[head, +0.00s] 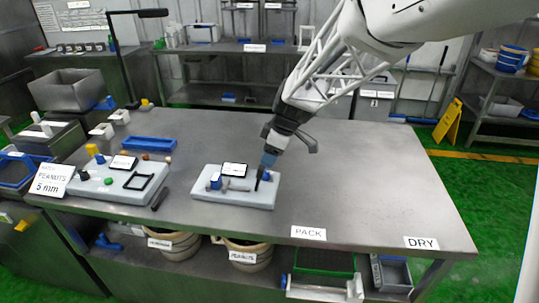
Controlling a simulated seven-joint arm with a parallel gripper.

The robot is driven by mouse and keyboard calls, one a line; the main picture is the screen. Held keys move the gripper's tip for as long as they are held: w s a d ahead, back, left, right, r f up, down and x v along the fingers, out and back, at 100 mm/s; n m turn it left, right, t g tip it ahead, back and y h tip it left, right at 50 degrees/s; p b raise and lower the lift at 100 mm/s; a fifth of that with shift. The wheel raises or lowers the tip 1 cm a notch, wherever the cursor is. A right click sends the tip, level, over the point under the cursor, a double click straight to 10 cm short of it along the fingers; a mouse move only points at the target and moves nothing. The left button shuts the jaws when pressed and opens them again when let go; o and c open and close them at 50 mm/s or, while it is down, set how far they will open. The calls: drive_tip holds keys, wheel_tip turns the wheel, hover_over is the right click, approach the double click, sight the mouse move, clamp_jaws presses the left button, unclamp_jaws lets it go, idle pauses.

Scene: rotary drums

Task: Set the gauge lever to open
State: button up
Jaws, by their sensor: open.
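A light grey panel (232,200) sits on the steel table, left of its middle. A grey bar that looks like the gauge lever (237,188) lies low across the panel's top, below a small dark-edged label (234,169). A small blue part (215,181) stands at the panel's left. My gripper (263,178) reaches down over the panel's right end, beside the bar's right side. The lever's marked positions are too small to read.
A second grey panel (100,188) with a black frame and coloured knobs stands left. A blue tray (149,144) lies behind it. A black post (124,60) rises at the back left. The table's right part, behind the PACK (308,232) and DRY (421,243) labels, is clear.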

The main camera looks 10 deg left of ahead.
drive_tip(key=shift+a, duration=0.1)
drive_tip(key=c, duration=0.6)
drive_tip(key=shift+a+r+m, duration=0.1)
drive_tip(key=shift+a+m, duration=0.25)
drive_tip(key=shift+m, duration=0.05)
drive_tip(key=c, duration=0.5)
drive_tip(key=a+m, duration=0.1)
drive_tip(key=a+r+m+h, duration=0.1)
drive_tip(key=m, duration=0.1)
drive_tip(key=shift+a+g, duration=0.25)
drive_tip(key=shift+g, duration=0.15)
clamp_jaws()
drive_tip(key=a+r+m+h, duration=0.5)
drive_tip(key=a+m, duration=0.4)
drive_tip(key=m, duration=0.5)
drive_tip(key=shift+w+r+h, duration=0.2)
drive_tip(key=shift+w+h, duration=0.2)
drive_tip(key=shift+h, duration=0.3)
